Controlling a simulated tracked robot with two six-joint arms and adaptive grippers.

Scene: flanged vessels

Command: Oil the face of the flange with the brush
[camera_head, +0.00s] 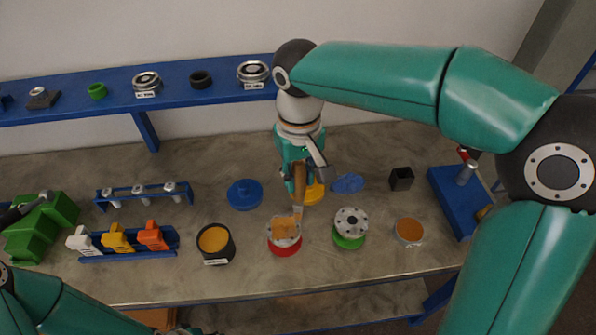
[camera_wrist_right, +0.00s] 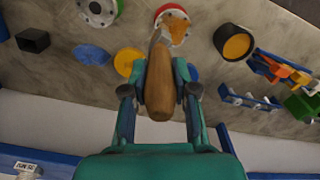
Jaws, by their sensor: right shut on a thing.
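My right gripper (camera_head: 300,172) is shut on the wooden handle of the brush (camera_head: 299,184), which points down. In the right wrist view the brush (camera_wrist_right: 160,80) sits between the fingers of the gripper (camera_wrist_right: 160,88). The brush tip is over the flange (camera_head: 284,232) on a red base, and seems to touch its face, which is partly orange-brown. The same flange shows in the wrist view (camera_wrist_right: 173,14). A second grey flange (camera_head: 351,222) with bolt holes stands on a green base to the right.
A black pot with orange contents (camera_head: 214,241) stands left of the red-based flange. A tin with an orange-brown top (camera_head: 409,232) is at the right. A blue lidded part (camera_head: 244,194), a blue cloth (camera_head: 347,183) and a yellow disc (camera_head: 314,193) lie behind. Colored bottles (camera_head: 116,239) are left.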

